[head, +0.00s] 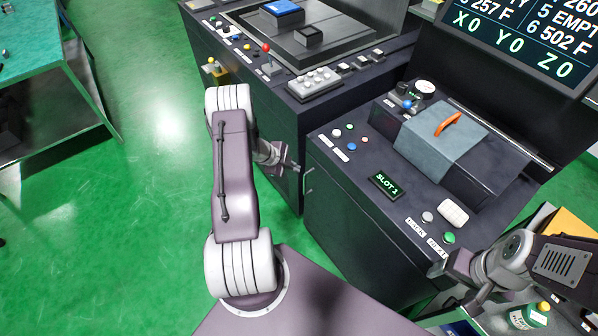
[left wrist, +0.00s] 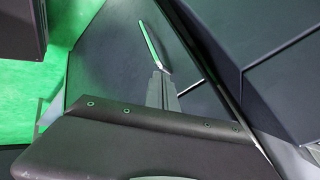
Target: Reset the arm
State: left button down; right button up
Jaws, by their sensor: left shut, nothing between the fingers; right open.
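My left arm reaches up from my base, and my left gripper (head: 293,168) hangs in front of the dark side of the back machine cabinet, near the console's left edge. It is shut and empty; its fingers (left wrist: 160,88) also show in the left wrist view, in front of dark panels. My right gripper (head: 436,268) is open at the lower right, close to the front edge of the console (head: 350,205), near its grey and green buttons. Its fingers are small here, and I cannot tell whether they touch the console.
The console carries a grey cover with an orange handle (head: 447,123), a "SLOT 1" display (head: 385,186) and several buttons. A readout screen (head: 530,35) stands behind. A teal-topped table (head: 40,45) is at far left. Green floor (head: 150,200) is clear left of my arm.

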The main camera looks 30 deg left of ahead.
pick_arm(q)
jog(key=a+r, duration=0.1)
jog(key=s+a+r, duration=0.1)
jog(key=r, duration=0.1)
jog(key=s+a+r, duration=0.1)
jog(key=shift+r, duration=0.35)
jog(key=shift+w+d, duration=0.1)
jog(key=w+d+r+t, duration=0.1)
jog(key=w+d+r, duration=0.4)
jog(key=d+r, duration=0.5)
jog(key=w+d+r+t, duration=0.2)
jog(key=w+d+r, duration=0.4)
jog(key=d+r, duration=0.35)
jog(key=s+d+f+n+g+y, duration=0.1)
jog(key=s+n+g, duration=0.3)
jog(key=s, duration=1)
jog(key=s+d+f+n+g+y, duration=0.1)
jog(key=s+f+n+g, duration=0.3)
jog(key=s+n, duration=0.7)
jog(key=s+y, duration=0.1)
jog(key=s, duration=0.1)
jog(key=shift+s+n+y, duration=0.3)
jog(key=shift+s, duration=0.05)
